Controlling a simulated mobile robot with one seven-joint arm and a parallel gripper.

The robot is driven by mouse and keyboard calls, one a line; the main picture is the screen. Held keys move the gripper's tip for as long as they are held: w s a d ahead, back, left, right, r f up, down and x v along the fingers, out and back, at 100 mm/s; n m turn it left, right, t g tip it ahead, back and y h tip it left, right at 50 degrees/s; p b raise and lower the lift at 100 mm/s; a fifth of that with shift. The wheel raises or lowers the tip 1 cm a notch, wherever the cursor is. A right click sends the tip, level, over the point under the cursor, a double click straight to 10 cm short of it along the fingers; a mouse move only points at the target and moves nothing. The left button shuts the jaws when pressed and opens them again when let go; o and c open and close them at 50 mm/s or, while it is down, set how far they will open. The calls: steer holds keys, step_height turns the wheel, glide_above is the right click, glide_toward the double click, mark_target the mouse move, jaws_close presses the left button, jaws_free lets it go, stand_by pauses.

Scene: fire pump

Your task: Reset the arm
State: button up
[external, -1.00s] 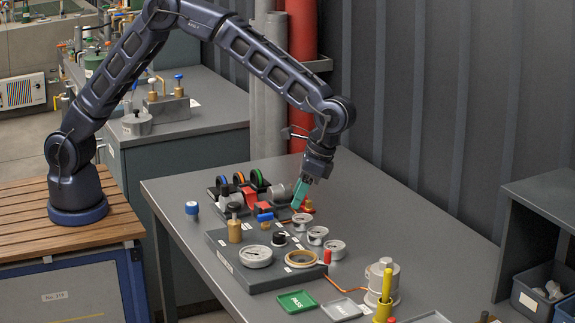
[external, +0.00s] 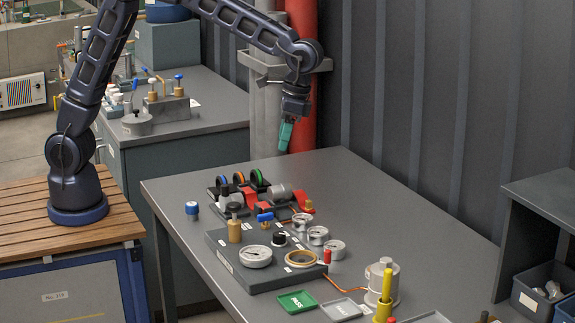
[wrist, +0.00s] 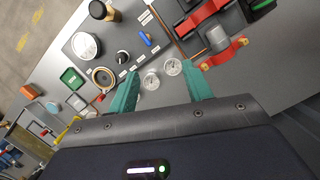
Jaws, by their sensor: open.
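My arm reaches over the grey workbench (external: 360,190) in the external view. My gripper (external: 285,137) hangs in the air above the back part of the bench, pointing down, with teal fingers. In the wrist view my gripper (wrist: 160,90) has its two teal fingers spread wide, with nothing held between them. Small round gauges (wrist: 151,81) show below and beyond the fingers, on the bench. They also stand in the external view (external: 318,235), well below the gripper and apart from it.
A dark board (external: 262,272) carries a gauge, a ring and fittings. Behind it is a pump set with red parts (external: 305,206). A green tray (external: 297,301) and a white canister (external: 382,275) stand in front. A red pipe (external: 301,90) rises close behind my gripper.

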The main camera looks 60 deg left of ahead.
steer(key=s+a+r+n+t, duration=0.15)
steer(key=a+r, duration=0.25)
steer(key=a, duration=0.5)
steer(key=s+a+r+t+h, duration=0.1)
steer(key=s+a+r, duration=0.2)
steer(key=a, duration=0.5)
steer(key=s+a+r+n+t, duration=0.1)
steer(key=s+a+r, duration=0.25)
steer(key=a, duration=0.55)
steer(key=s+a+f+n+t, duration=0.2)
steer(key=s+a+t, duration=0.1)
steer(key=s+a, duration=1.3)
steer(key=shift+s+a+f+t, duration=0.3)
steer(key=shift+s+a+t, duration=0.05)
steer(key=shift+a, duration=0.15)
steer(key=shift+n, duration=0.25)
steer(key=shift+c, duration=0.2)
